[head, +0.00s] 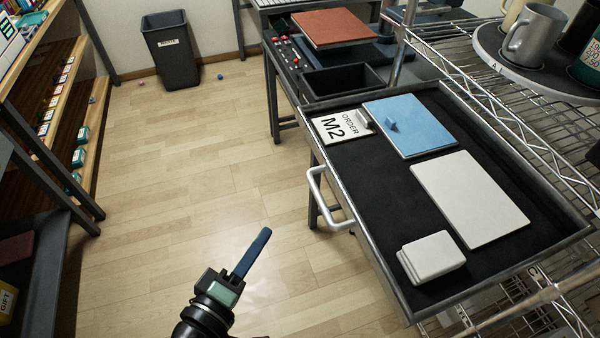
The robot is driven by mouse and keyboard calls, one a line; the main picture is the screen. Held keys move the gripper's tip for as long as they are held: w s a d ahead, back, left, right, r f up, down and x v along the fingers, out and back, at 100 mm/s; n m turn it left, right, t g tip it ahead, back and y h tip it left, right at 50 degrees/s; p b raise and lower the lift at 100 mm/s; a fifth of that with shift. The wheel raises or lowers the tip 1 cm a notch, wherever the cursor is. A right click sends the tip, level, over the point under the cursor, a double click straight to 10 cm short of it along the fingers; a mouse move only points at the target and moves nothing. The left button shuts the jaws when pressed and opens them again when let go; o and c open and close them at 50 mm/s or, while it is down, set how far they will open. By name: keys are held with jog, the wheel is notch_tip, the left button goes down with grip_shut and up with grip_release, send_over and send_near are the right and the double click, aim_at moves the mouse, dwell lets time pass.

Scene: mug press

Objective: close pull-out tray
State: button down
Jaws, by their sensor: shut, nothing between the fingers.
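The pull-out tray (377,214) is a dark, shallow tray with a metal rim, drawn out from the wire shelf on the right. Its white bar handle (318,196) is on the left front edge. In the tray lie a white order card (337,130) marked M2, a blue panel with a small knob (420,125), a white panel (468,197) and a stack of small white blocks (431,257). My gripper (252,254) is over the floor at the bottom middle, left of the tray and apart from the handle. It is shut and empty.
The wire shelf (470,45) holds a round black turntable with mugs (537,36) above the tray. A dark bench (292,85) with a red-brown board stands behind. A waste bin (170,50) is at the back left, and shelves (45,135) line the left.

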jog(key=s+r+n+p, duration=0.1)
jog(key=s+p, duration=0.1)
send_near(313, 191)
jog(key=w+a, duration=0.1)
jog(key=w, duration=0.3)
jog(key=shift+w+d+f+p, duration=0.1)
jog(key=shift+w+d+f, duration=0.1)
jog(key=shift+d, duration=0.35)
jog(key=shift+w+d+f+p, duration=0.1)
jog(key=shift+w+d+f, duration=0.1)
jog(key=shift+d, duration=0.35)
jog(key=shift+w+d+f+p, duration=0.1)
jog(key=shift+w+d, duration=0.1)
jog(key=shift+d, duration=0.4)
jog(key=shift+d, duration=0.1)
